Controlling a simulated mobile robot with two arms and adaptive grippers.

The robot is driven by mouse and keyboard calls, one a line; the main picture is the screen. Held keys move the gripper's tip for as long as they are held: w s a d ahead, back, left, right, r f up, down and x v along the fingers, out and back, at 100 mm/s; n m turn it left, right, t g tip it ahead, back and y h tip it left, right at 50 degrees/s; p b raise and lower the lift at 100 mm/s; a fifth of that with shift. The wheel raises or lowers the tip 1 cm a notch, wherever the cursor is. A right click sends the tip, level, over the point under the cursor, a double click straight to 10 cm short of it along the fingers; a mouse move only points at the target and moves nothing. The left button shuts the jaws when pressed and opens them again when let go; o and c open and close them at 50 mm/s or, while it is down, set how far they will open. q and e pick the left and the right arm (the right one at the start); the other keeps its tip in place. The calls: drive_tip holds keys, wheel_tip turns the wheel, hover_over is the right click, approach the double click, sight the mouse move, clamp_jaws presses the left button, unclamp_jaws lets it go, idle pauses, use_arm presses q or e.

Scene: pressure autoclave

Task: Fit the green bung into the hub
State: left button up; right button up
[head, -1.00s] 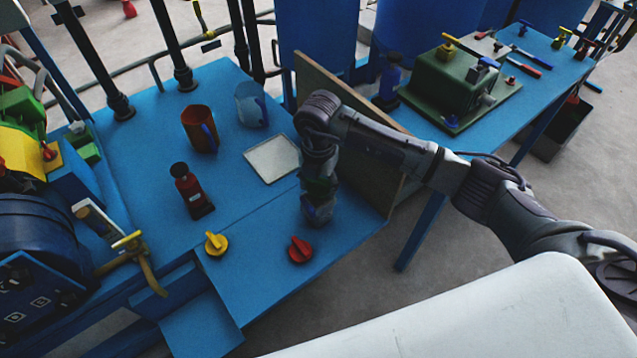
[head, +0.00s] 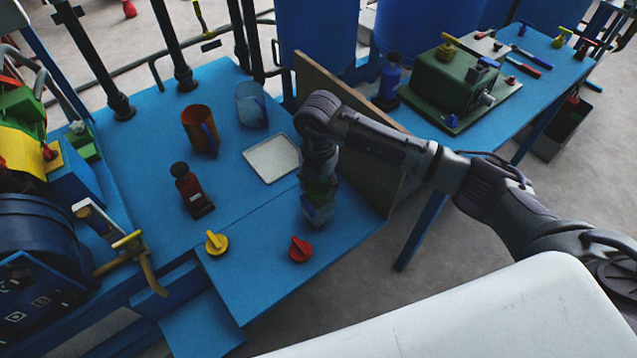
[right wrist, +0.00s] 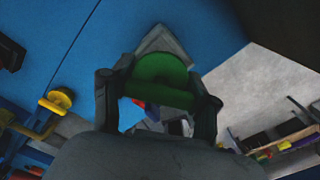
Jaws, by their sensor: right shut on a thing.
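My right gripper (head: 318,208) is over the front blue panel, right of the red bung. It is shut on the green bung (right wrist: 160,72), a round piece with a bar handle between the two fingers in the right wrist view. A grey angular piece (right wrist: 167,41) shows just beyond the green bung; I cannot tell whether they touch. The red bung (head: 300,249) and the yellow bung (head: 216,243) stand on the front panel. I cannot pick out the hub with certainty. My left gripper is not in view.
A brown mug (head: 200,128), a clear blue jug (head: 251,104), a dark red bottle (head: 190,190) and a pale square tray (head: 259,174) stand on the blue table. A brown upright board (head: 376,178) stands behind my right arm. A green housing (head: 446,80) is on the right table.

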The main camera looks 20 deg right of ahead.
drive_tip(key=shift+f+b, duration=0.55)
drive_tip(key=shift+f, duration=0.35)
drive_tip(key=shift+f, duration=0.35)
drive_tip(key=o, duration=1.2)
drive_tip(key=shift+r, duration=0.25)
wheel_tip(320, 180, up, 7)
drive_tip(key=shift+r, duration=0.3)
